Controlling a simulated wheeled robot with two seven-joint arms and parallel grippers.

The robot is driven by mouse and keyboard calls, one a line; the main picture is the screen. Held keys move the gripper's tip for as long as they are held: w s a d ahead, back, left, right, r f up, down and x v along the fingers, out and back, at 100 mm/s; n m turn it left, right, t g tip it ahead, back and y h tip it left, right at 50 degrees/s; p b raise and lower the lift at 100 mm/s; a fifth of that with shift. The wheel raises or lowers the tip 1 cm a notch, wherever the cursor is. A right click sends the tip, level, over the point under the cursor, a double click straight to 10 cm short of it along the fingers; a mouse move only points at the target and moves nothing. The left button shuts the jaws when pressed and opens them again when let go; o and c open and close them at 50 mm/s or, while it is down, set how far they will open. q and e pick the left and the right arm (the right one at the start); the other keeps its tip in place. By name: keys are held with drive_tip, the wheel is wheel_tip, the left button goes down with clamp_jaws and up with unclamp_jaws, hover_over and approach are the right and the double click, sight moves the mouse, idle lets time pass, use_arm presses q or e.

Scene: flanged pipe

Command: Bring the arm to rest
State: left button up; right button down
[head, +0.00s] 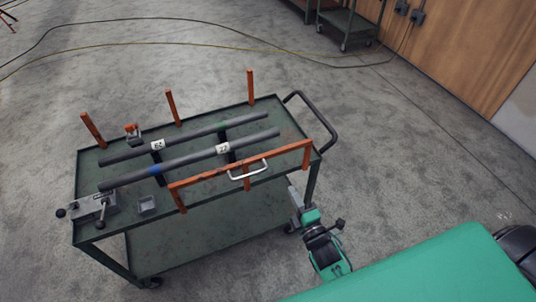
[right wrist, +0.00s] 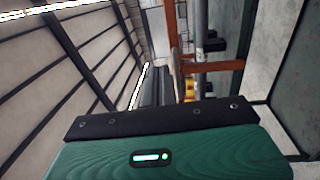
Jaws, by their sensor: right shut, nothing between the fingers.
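My right gripper (head: 295,197) is beside the cart's right front corner in the head view, below the tray's level and next to a leg. It is shut and empty. Its green arm link runs down from it to the lower right. In the right wrist view the green housing and dark front plate of the same gripper fill the bottom, with the grey fingers (right wrist: 154,88) close together beyond them. My left gripper is not in view.
The green cart (head: 265,110) carries two long grey pipes (head: 195,160) with white tags, orange posts, an orange front rail (head: 210,178), a clamp (head: 97,205) and a small grey box (head: 147,205). Its black handle (head: 325,125) is at the right. Cables cross open floor behind.

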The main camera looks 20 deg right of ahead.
drive_tip(key=shift+s, duration=0.1)
drive_tip(key=s+f+m+g, duration=0.3)
drive_tip(key=s+f, duration=0.1)
drive_tip(key=f, duration=0.6)
drive_tip(key=s+a+f+m+g, duration=0.1)
drive_tip(key=s+f+m+g, duration=0.15)
drive_tip(key=f, duration=0.85)
drive_tip(key=s+f+m+g, duration=0.3)
drive_tip(key=s+f, duration=0.2)
drive_tip(key=f, duration=0.5)
drive_tip(key=s+d+f+m+g, duration=0.1)
drive_tip(key=s+f+m+g, duration=0.1)
drive_tip(key=s+f, duration=0.4)
drive_tip(key=s+d+f+m+g+h, duration=0.1)
drive_tip(key=s+f, duration=0.5)
drive_tip(key=s, duration=0.7)
drive_tip(key=s+d+f+m+g, duration=0.2)
drive_tip(key=s+f+m+g, duration=0.3)
drive_tip(key=s, duration=0.4)
drive_tip(key=shift+s+d+f+g+h, duration=0.2)
drive_tip(key=shift+d+f+g+h, duration=0.1)
drive_tip(key=shift+f+g, duration=0.5)
